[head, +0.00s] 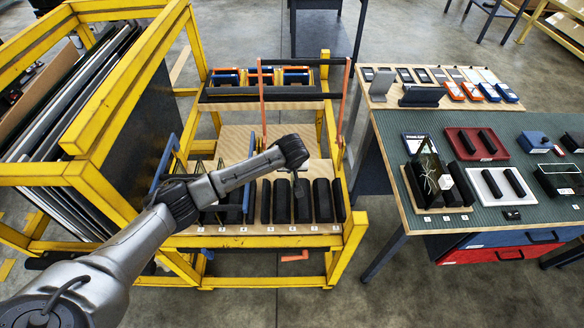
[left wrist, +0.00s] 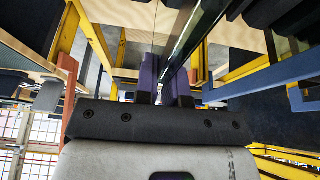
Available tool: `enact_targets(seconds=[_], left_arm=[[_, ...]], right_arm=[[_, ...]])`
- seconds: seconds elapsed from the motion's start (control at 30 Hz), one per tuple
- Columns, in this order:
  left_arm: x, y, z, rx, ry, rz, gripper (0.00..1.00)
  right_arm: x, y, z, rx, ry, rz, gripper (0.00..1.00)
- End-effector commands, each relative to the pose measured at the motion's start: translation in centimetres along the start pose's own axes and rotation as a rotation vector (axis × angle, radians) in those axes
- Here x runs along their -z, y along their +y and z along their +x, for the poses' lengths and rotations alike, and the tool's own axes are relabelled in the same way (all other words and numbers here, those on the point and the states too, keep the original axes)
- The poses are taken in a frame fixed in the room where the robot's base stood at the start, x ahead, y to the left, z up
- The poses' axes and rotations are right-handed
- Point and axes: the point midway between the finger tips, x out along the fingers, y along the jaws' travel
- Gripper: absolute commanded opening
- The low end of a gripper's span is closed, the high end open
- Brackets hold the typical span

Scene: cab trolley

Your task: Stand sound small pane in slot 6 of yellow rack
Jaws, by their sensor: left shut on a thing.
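The yellow rack (head: 262,241) stands in the middle of the head view, with a row of black upright blocks (head: 322,201) forming slots above small white number labels. My left gripper (head: 298,186) points down over the right part of this row. In the left wrist view its purple fingers (left wrist: 163,88) are shut on a thin dark-edged pane (left wrist: 185,38), held on edge. In the head view I cannot make out this pane or tell whether it is inside a slot. My right gripper is not in view.
A shelf of clamps (head: 258,93) is behind. On the right, a green-topped table (head: 440,122) carries trays and a cracked glass pane (head: 427,168). Large sheets (head: 75,100) stand left.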

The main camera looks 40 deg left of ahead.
Motion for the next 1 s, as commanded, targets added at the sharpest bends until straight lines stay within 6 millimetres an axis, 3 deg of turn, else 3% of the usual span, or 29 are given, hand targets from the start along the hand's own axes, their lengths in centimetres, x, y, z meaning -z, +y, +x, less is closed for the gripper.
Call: enact_targets(seconds=[0.17,0.6,1.0], left_arm=[[-0.3,0.0,1.0,-0.002,0.003,-0.001,0.0],[-1.1,0.1,3.0,-0.002,0.002,-0.001,0.0],[-1.3,0.1,3.3,-0.002,0.003,-0.001,0.0]], right_arm=[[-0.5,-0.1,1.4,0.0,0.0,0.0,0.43],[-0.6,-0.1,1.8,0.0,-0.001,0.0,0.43],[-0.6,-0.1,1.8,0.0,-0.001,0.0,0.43]])
